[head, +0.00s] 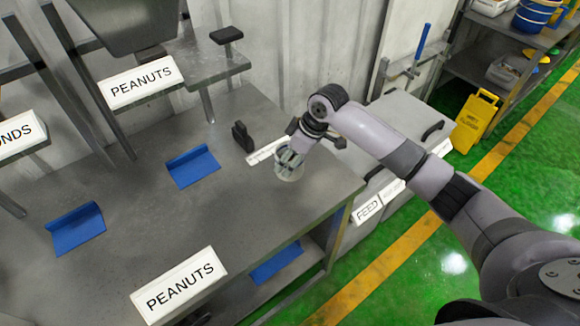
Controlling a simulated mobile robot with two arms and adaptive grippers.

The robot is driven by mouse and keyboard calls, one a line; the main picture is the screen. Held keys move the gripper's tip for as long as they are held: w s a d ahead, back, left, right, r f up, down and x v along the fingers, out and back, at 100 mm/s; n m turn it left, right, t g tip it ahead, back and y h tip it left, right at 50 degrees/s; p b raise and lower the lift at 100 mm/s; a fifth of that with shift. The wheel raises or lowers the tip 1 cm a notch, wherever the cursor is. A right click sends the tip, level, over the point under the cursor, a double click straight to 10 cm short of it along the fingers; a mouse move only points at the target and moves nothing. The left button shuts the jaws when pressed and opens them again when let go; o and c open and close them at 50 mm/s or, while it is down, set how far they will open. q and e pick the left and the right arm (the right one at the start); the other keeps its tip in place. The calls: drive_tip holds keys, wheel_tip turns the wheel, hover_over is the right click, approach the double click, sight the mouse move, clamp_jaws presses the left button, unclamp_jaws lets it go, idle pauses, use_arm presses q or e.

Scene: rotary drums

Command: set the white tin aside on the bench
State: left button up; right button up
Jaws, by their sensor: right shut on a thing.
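The white tin (288,172) is at the right end of the grey bench (240,210), close to the bench's right edge. My right gripper (291,158) reaches down from the right and is shut on the tin. The gripper covers the upper part of the tin. The tin looks upright; I cannot tell whether its base touches the bench top. My left gripper is not in view.
Two blue scoop-like pieces (193,166) and (76,228) lie on the bench. A PEANUTS sign (180,286) stands at the front edge. A black clip-like piece (243,137) is behind the tin. The bench middle is clear. A FEED-labelled unit (368,208) adjoins at right.

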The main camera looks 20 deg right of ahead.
drive_tip(key=shift+f, duration=0.25)
wheel_tip(320, 180, down, 3)
drive_tip(key=shift+f+p, duration=0.2)
drive_tip(key=shift+p, duration=0.1)
drive_tip(key=shift+f, duration=0.45)
drive_tip(key=o, duration=1.4)
drive_tip(key=shift+f, duration=0.15)
drive_tip(key=shift+r, duration=0.25)
drive_tip(key=b+v, duration=0.1)
drive_tip(key=v, duration=1.1)
drive_tip(key=shift+b, duration=0.3)
